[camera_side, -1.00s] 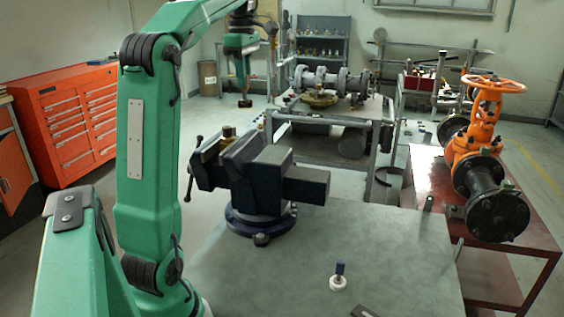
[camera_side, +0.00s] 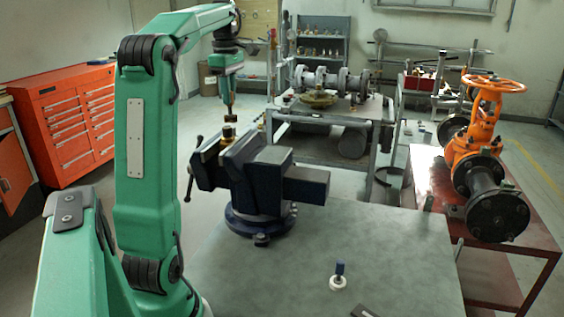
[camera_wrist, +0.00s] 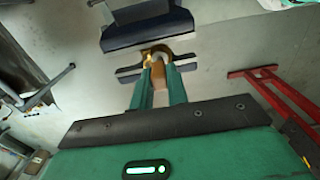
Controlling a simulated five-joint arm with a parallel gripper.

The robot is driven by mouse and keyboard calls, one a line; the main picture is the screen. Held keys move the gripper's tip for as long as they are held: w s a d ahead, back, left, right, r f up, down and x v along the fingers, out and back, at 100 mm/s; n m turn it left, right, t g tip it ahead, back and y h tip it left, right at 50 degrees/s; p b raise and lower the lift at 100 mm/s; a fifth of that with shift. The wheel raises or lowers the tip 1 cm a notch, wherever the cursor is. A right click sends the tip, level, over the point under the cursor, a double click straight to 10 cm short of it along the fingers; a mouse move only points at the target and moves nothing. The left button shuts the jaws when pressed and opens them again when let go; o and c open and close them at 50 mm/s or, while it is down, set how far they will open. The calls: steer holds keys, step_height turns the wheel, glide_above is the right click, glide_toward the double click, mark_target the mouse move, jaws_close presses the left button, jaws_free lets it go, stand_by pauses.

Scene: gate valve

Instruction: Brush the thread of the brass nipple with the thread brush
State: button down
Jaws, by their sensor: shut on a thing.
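The brass nipple (camera_side: 228,132) stands upright in the jaws of the dark blue bench vise (camera_side: 262,178). In the wrist view its brass rim (camera_wrist: 148,60) shows between the vise jaws. My gripper (camera_side: 229,92) is shut on the thread brush (camera_side: 229,112) and holds it upright above the nipple. The brush's lower end is at or just above the nipple's top; I cannot tell whether they touch. In the wrist view my gripper (camera_wrist: 160,80) grips the brown brush handle (camera_wrist: 160,93); the brush's working end is hard to make out.
The grey bench top (camera_side: 400,240) is mostly clear. A white round piece with a blue top (camera_side: 338,276) stands near its front. An orange-wheeled gate valve (camera_side: 485,150) is on the red table at right. The vise handle (camera_side: 190,170) sticks out at left.

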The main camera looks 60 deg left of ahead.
mark_target(230, 114)
steer(key=shift+f, duration=0.35)
steer(key=shift+f, duration=2.2)
steer(key=shift+f, duration=0.1)
steer(key=shift+a, duration=0.45)
stand_by(0.6)
steer(key=shift+s, duration=0.15)
